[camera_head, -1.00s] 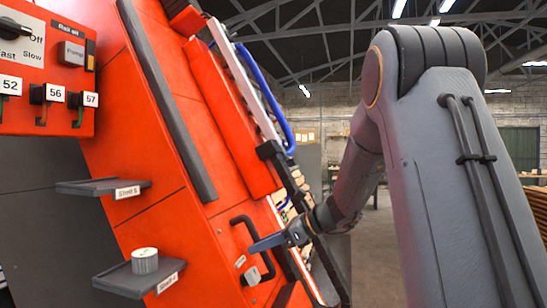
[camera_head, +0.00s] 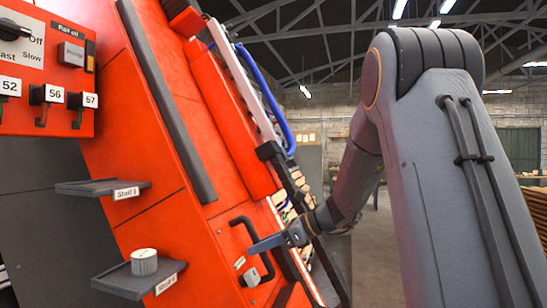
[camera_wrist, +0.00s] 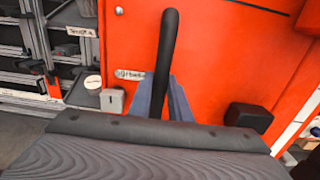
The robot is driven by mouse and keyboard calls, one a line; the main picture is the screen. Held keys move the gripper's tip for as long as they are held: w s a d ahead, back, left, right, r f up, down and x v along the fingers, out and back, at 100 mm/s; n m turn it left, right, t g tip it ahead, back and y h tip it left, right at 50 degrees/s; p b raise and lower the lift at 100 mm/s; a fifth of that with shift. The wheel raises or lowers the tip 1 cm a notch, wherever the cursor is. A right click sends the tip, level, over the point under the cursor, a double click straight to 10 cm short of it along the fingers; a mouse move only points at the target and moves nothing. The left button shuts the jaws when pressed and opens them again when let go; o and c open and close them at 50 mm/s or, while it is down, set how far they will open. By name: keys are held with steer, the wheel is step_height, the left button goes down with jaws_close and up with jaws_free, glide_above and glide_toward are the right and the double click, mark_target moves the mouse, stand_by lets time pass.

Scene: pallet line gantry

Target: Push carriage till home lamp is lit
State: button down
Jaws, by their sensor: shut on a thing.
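The carriage looks to be the red body (camera_head: 165,215) that carries a black bar handle (camera_head: 240,220). My gripper (camera_head: 262,243) is at the lower part of this handle in the head view. In the wrist view its blue fingers (camera_wrist: 163,100) are shut around the upright black handle (camera_wrist: 168,45), one on each side. A small white label (camera_wrist: 130,75), seemingly reading "Home", sits on the red panel left of the handle. A grey block (camera_wrist: 112,100) is just below the label. I cannot make out a lit lamp.
Two dark shelves stick out at left; the lower shelf (camera_head: 118,284) holds a pale tin (camera_head: 144,262). A red control box (camera_head: 45,75) with a knob and numbered switches is at upper left. A black block (camera_wrist: 248,117) stands right of my fingers.

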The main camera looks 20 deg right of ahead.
steer(key=shift+w+d+r+p, duration=0.1)
steer(key=shift+w+d, duration=0.45)
steer(key=shift+w, duration=0.25)
steer(key=shift+w+d+p, duration=0.15)
steer(key=shift+w+d, duration=0.4)
steer(key=shift+w, duration=0.2)
steer(key=shift+w+d+r+p, duration=0.1)
steer(key=shift+w+d, duration=0.45)
steer(key=shift+w, duration=0.25)
steer(key=shift+w+d+f, duration=0.1)
steer(key=shift+w+d, duration=0.05)
steer(key=shift+w, duration=0.05)
steer(key=shift+f, duration=0.1)
steer(key=c, duration=1.5)
jaws_free()
steer(key=shift+s+a, duration=0.1)
steer(key=shift+a, duration=0.1)
steer(key=o, duration=0.3)
steer(key=shift+d, duration=0.15)
steer(key=p+v, duration=0.5)
steer(key=v, duration=0.5)
steer(key=shift+p, duration=0.35)
